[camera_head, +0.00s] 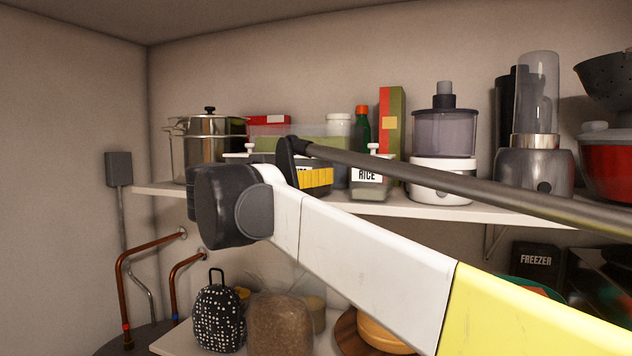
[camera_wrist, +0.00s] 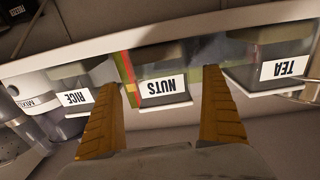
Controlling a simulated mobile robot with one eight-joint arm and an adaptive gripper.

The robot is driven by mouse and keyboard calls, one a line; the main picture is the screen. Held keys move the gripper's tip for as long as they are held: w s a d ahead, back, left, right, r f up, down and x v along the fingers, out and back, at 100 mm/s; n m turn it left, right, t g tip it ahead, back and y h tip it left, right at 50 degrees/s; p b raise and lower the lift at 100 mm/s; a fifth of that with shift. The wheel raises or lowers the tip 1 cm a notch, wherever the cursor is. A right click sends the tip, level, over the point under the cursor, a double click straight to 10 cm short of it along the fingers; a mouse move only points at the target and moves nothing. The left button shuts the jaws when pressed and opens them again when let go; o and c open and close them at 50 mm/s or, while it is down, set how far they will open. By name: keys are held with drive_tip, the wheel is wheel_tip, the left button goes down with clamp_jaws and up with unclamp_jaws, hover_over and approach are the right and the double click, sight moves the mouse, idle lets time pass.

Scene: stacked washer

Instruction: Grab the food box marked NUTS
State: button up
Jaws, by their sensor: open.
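The food box marked NUTS (camera_wrist: 165,88) shows upside down in the wrist view, on the shelf between my two fingers. My gripper (camera_wrist: 165,110) is open, with one orange-brown finger on each side of the box. I cannot tell whether either finger touches it. In the head view my gripper (camera_head: 308,180) is at the shelf's front, and my arm hides most of the NUTS box behind it.
The RICE box (camera_head: 367,178) stands close to the right in the head view. The TEA box (camera_wrist: 280,65) is on the other side. A steel pot (camera_head: 210,138), a food processor (camera_head: 443,145) and a blender (camera_head: 535,130) share the shelf (camera_head: 470,210).

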drive_tip(key=p+x, duration=0.2)
drive_tip(key=x, duration=0.2)
drive_tip(key=shift+w+r, duration=0.1)
drive_tip(key=shift+w, duration=0.1)
drive_tip(key=shift+w+d+f, duration=0.1)
drive_tip(key=shift+w+f, duration=0.1)
drive_tip(key=shift+w, duration=0.1)
drive_tip(key=shift+s+r, duration=0.15)
drive_tip(key=shift+s, duration=0.15)
drive_tip(key=c, duration=1.3)
drive_tip(key=shift+w, duration=0.1)
drive_tip(key=shift+c, duration=0.9)
